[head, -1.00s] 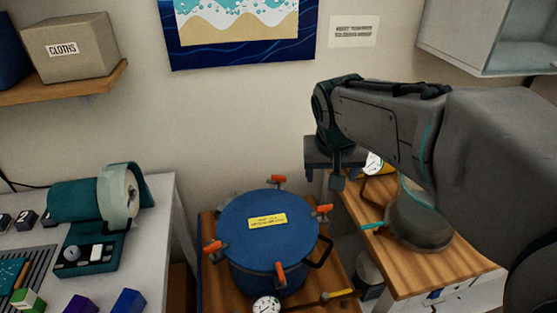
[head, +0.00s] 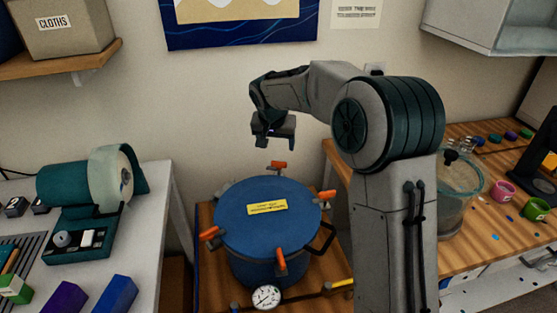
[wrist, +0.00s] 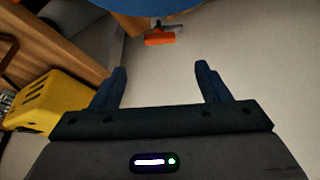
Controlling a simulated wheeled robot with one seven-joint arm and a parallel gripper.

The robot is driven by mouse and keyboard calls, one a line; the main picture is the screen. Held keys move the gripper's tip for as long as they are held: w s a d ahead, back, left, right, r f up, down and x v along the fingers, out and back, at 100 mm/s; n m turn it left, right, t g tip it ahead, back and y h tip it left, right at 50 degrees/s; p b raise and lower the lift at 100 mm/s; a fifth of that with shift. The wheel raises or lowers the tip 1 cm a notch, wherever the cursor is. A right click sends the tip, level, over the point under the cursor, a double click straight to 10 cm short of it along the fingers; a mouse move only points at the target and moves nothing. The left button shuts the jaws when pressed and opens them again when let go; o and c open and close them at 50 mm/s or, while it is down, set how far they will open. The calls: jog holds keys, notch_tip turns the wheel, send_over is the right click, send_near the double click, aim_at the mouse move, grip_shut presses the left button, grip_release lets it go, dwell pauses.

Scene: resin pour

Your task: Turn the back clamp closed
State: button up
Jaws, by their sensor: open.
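The blue pressure pot (head: 268,222) stands on a low wooden stand, its lid ringed by orange-handled clamps. The back clamp (head: 278,166) is at the lid's far edge, near the wall. In the wrist view the back clamp (wrist: 160,39) shows its orange handle lying crosswise beside the blue pot's edge (wrist: 170,6). My gripper (head: 268,143) is open and empty, above and slightly left of the back clamp, not touching it. In the wrist view my gripper's two fingers (wrist: 160,82) are spread, and the clamp is beyond them, near the top.
Other clamps sit at the left (head: 211,233), right (head: 326,195) and front (head: 280,261) of the lid. A pressure gauge (head: 266,297) is at the pot's front. A white table (head: 158,215) stands left, and a wooden bench (head: 480,240) right. A yellow object (wrist: 50,98) shows in the wrist view.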

aim_at(279, 162)
jog(key=p+x, duration=0.1)
jog(key=x, duration=0.9)
jog(key=shift+w+f, duration=0.1)
jog(key=shift+f, duration=0.1)
jog(key=c, duration=1)
